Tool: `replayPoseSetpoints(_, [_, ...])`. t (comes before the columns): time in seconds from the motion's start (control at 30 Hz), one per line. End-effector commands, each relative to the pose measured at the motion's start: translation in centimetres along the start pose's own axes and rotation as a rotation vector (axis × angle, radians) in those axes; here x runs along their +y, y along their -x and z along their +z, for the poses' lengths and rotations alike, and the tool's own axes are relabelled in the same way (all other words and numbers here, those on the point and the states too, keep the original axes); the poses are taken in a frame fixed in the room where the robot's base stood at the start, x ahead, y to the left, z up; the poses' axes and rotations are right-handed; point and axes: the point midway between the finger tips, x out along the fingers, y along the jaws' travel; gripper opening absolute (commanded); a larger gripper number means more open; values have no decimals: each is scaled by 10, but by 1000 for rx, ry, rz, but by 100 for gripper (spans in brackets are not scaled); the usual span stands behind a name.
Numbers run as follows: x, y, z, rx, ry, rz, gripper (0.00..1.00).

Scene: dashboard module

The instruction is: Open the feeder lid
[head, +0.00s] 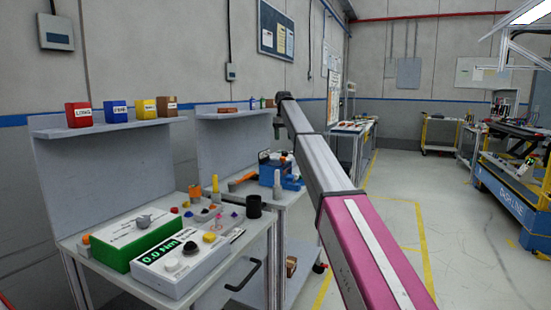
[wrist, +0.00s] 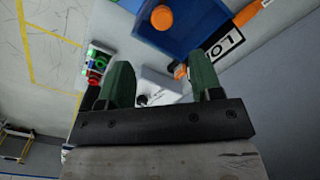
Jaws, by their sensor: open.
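My gripper (wrist: 162,80) is open, with its two green fingers apart and nothing held between them. In the head view my gripper (head: 277,130) hangs at the end of my arm, above the second bench. A blue box-like unit (head: 290,180) stands on that bench below it. In the wrist view a blue unit (wrist: 197,28) with an orange round knob (wrist: 162,17) lies beyond the fingertips. A white block (wrist: 160,82) shows between the fingers. I cannot tell which part is the feeder lid.
The near bench holds a green-and-white box (head: 130,238), a grey meter box (head: 180,268) and several small parts. A black cup (head: 254,205) stands at its right edge. Small colored boxes sit on the shelf (head: 150,122).

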Motion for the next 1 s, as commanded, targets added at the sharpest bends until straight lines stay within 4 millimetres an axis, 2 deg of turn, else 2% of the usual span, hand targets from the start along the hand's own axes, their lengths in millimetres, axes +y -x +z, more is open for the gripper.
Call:
replayPoseSetpoints(0.1, [0,1,-1,2,-4,-3,59])
replayPoseSetpoints(0.27, [0,-11,0,1,-3,-3,59])
replayPoseSetpoints(0.7, [-1,-83,0,1,-2,-3,59])
replayPoseSetpoints(0.83, [-1,-98,0,2,-2,-3,59])
replayPoseSetpoints(1.0, [0,-105,-1,3,-2,-2,59])
